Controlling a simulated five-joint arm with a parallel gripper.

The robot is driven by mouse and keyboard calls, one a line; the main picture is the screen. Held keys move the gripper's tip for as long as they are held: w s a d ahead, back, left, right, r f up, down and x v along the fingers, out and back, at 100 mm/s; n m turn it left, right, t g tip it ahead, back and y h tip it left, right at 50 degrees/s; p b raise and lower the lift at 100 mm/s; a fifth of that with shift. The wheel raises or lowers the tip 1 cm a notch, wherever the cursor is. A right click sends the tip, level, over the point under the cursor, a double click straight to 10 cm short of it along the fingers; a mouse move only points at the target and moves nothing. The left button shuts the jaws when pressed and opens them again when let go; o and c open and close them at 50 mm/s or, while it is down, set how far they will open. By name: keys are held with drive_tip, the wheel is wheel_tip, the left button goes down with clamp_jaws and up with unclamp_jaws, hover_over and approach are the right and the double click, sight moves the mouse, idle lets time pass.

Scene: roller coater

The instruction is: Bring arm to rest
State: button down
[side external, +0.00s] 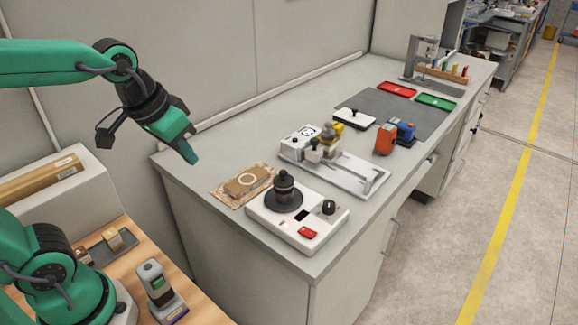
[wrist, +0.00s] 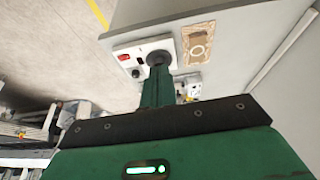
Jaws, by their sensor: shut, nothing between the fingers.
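My gripper (side external: 190,156) is green with a black wrist and hangs in the air near the left end of the grey bench (side external: 195,160). It points down and to the right. Its fingers are together with nothing between them. In the wrist view, the shut fingers (wrist: 158,78) overlap the picture of the white device with a round black plate. That device (side external: 262,217) stands on the bench's near end, apart from my gripper, with a black knob and a red switch.
A brown block on a patterned sheet (side external: 243,183) lies beside the device. A white coater unit (side external: 335,172), an orange device (side external: 386,139), a dark mat (side external: 400,112), and red (side external: 397,89) and green (side external: 436,102) trays stand farther along. A wooden side table (side external: 205,305) holds a handheld tool (side external: 155,283).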

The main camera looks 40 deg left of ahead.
drive_tip(key=shift+t, duration=0.6)
drive_tip(key=shift+s+a+f, duration=0.1)
drive_tip(key=shift+s+a, duration=0.25)
drive_tip(key=shift+s, duration=0.5)
drive_tip(key=shift+s+a+f, duration=0.1)
drive_tip(key=shift+s+a, duration=0.25)
drive_tip(key=shift+s, duration=0.55)
drive_tip(key=shift+s+a+f, duration=0.1)
drive_tip(key=shift+s+a, duration=0.25)
drive_tip(key=shift+s, duration=0.5)
